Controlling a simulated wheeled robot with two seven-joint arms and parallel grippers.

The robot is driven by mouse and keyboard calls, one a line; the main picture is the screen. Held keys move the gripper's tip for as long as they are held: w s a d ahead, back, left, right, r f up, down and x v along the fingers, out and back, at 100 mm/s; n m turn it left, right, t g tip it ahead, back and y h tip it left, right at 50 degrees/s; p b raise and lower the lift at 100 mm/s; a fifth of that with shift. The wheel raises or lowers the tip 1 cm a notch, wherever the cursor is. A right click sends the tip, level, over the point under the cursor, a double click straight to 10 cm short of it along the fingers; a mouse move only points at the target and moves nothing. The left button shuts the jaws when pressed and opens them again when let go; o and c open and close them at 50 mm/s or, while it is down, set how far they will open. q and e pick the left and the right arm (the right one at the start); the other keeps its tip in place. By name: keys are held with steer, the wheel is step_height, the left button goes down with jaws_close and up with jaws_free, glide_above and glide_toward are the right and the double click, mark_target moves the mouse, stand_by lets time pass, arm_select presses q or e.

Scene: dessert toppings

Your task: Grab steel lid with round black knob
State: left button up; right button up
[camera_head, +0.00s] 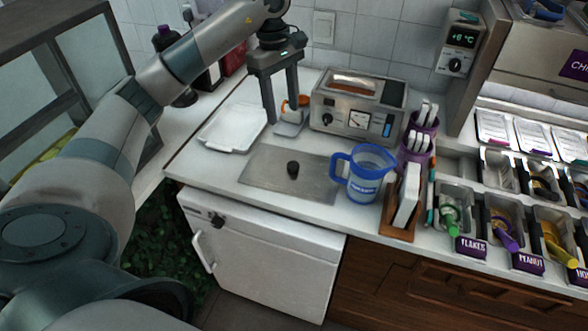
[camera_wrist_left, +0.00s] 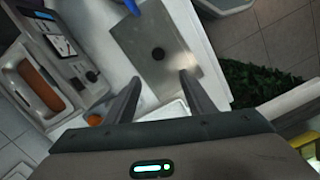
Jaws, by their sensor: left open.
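The steel lid (camera_head: 262,177) is a flat rectangular plate lying on the white counter, with a round black knob (camera_head: 293,168) at its middle. In the left wrist view the lid (camera_wrist_left: 178,38) and its knob (camera_wrist_left: 158,53) lie beyond my fingertips. My left gripper (camera_head: 283,121) is open and empty, above the counter behind the lid, apart from the knob. Its two fingers also show in the left wrist view (camera_wrist_left: 160,80). My right gripper does not show.
A blue measuring jug (camera_head: 365,175) stands at the lid's right edge. A white tray (camera_head: 234,128) lies to the left behind it. A steel appliance (camera_head: 357,104) stands behind, with a small orange-and-white item (camera_head: 303,101) beside it. Topping bins (camera_head: 456,198) are at right.

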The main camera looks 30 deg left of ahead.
arm_select(q)
steer(key=shift+f, duration=0.1)
steer(key=p, duration=0.2)
glide_toward(293, 168)
steer(key=f, duration=0.1)
steer(key=f+p, duration=0.1)
steer(key=w+a+f+p, duration=0.1)
steer(key=shift+f, duration=0.35)
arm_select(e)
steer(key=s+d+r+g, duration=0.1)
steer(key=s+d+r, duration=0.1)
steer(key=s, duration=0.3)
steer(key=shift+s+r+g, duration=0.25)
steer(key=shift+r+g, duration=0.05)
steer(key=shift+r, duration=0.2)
arm_select(q)
steer(key=shift+p, duration=0.3)
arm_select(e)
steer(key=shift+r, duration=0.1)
